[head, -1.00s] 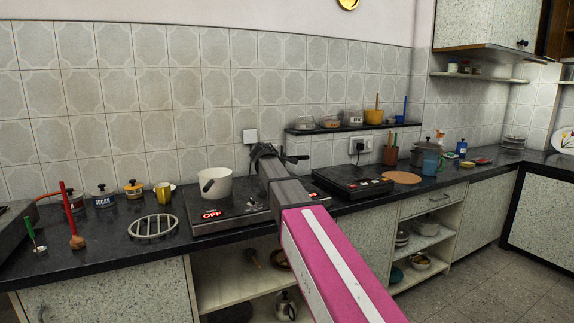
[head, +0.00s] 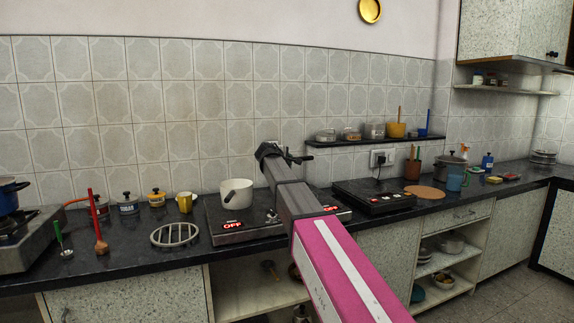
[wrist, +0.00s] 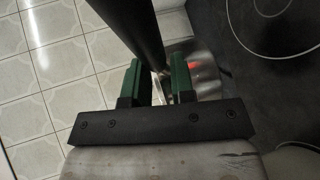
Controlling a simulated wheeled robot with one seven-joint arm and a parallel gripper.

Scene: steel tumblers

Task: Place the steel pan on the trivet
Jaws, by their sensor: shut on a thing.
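The trivet (head: 175,235) is an oval metal grid lying flat on the dark counter, left of the hob. My gripper (head: 280,156) is above the right part of the hob, with its back to the head camera. In the wrist view, my gripper's green fingers (wrist: 158,82) are closed about a thick black bar (wrist: 138,28), which looks like the pan's handle. A shiny steel surface (wrist: 207,75) with a red glint lies beyond the fingers, perhaps the pan's side. My arm hides the pan's body in the head view.
A white pot (head: 236,195) stands on the hob (head: 250,234) between my gripper and the trivet. A yellow mug (head: 185,203), jars and red and green utensils stand around the trivet. A second black hob (head: 372,197) and a round brown mat (head: 424,192) are to the right.

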